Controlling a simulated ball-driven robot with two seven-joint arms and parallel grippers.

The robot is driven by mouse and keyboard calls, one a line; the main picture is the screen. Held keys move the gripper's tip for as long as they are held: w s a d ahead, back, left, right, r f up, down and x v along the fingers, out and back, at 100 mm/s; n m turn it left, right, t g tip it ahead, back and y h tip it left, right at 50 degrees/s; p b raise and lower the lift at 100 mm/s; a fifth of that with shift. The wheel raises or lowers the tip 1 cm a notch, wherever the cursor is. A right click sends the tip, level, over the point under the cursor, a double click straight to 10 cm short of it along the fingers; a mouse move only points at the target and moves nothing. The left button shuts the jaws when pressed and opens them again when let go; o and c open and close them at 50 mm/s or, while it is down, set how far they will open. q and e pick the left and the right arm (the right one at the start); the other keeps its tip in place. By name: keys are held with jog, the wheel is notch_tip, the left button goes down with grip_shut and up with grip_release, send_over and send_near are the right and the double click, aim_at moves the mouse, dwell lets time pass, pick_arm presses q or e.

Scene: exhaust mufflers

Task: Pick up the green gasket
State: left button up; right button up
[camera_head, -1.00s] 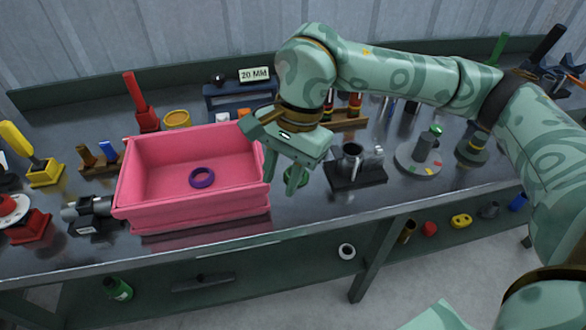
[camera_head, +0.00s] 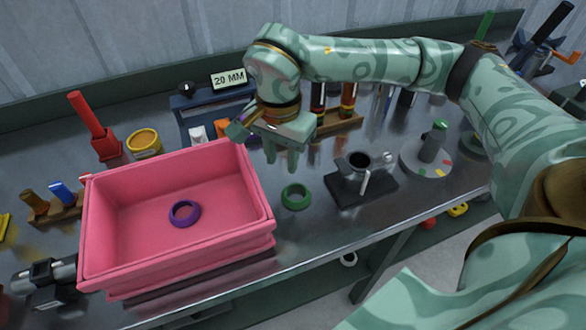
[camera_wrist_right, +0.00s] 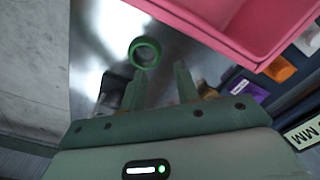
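The green gasket (camera_head: 297,207) is a ring lying flat on the metal bench, just right of the pink bin (camera_head: 262,218). It also shows in the right wrist view (camera_wrist_right: 146,66), just beyond the fingertips. My right gripper (camera_head: 283,162) hangs above the bench, behind the gasket and beside the bin's back right corner. In the right wrist view its two fingers (camera_wrist_right: 158,80) stand apart with nothing between them. The gasket is apart from the fingers. My left gripper is in neither view.
A purple ring (camera_head: 184,222) lies inside the pink bin. A black stand with a metal cup (camera_head: 360,162) is right of the gasket. A blue rack (camera_head: 198,112) with a "20 MM" sign stands behind the bin. Bench around the gasket is bare.

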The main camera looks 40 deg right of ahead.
aim_at(286, 187)
notch_tip(286, 187, down, 2)
jog(key=shift+f, duration=0.1)
jog(key=shift+f+b, duration=0.3)
jog(key=shift+f, duration=0.2)
jog(key=f, duration=0.1)
jog(key=f+b, duration=0.2)
jog(key=f, duration=0.1)
jog(key=shift+s+d, duration=0.2)
jog(key=shift+d, duration=0.1)
jog(key=shift+f, duration=0.55)
jog(key=shift+r, duration=0.1)
grip_shut()
